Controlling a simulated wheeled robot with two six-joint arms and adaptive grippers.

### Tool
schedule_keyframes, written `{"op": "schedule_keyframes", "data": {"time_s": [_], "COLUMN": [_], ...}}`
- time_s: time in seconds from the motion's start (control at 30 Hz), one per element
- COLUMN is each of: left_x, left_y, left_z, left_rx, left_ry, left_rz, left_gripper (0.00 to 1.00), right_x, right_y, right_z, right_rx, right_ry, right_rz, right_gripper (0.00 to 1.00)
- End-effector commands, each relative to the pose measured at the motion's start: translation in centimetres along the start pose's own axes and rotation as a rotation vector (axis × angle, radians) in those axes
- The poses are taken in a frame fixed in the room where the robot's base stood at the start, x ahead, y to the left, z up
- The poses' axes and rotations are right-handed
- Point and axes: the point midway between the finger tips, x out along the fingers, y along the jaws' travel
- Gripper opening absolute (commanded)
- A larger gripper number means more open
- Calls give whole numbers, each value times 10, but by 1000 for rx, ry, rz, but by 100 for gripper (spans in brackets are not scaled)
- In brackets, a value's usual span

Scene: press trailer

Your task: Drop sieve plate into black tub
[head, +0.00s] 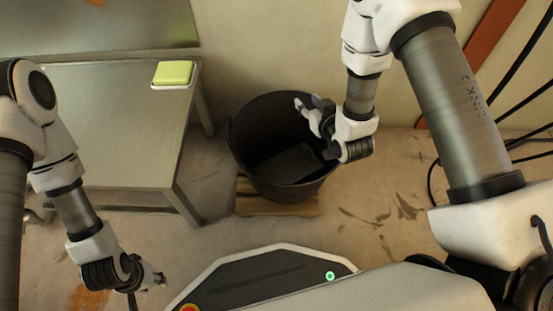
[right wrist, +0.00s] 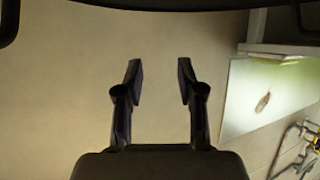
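The black tub (head: 238,150) stands upright on a low wooden pallet against the wall in the head view. A dark, flat, rectangular piece (head: 288,163) lies inside it, low down. It may be the sieve plate, but its holes cannot be made out. My right gripper (head: 308,104) is over the tub's right part, pointing up and left. In the right wrist view its two fingers (right wrist: 160,82) are apart with nothing between them. My left gripper (head: 158,279) hangs at the lower left, in front of the table and away from the tub. Its fingers are too small to read.
A metal table (head: 110,120) with a yellow-green block (head: 173,73) stands left of the tub. The wooden pallet (head: 250,203) sticks out at the front. Black cables (head: 520,75) hang at the right. The floor right of the tub is bare but stained.

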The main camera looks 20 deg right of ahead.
Motion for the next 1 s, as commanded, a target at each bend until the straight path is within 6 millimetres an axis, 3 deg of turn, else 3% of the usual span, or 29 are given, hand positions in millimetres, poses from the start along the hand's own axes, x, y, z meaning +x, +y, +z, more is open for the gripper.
{"op": "schedule_keyframes", "data": {"time_s": [0.43,1.0], "left_x": [0,-2], "left_y": [0,0], "left_z": [0,0], "left_rx": [0,0], "left_ry": [0,-1], "left_rz": [0,0], "left_gripper": [40,40], "right_x": [-70,-75], "right_y": [0,0], "right_z": [-1,-2], "right_rx": [1,1], "right_ry": [1,0], "right_rz": [0,0], "right_gripper": [38,38]}}
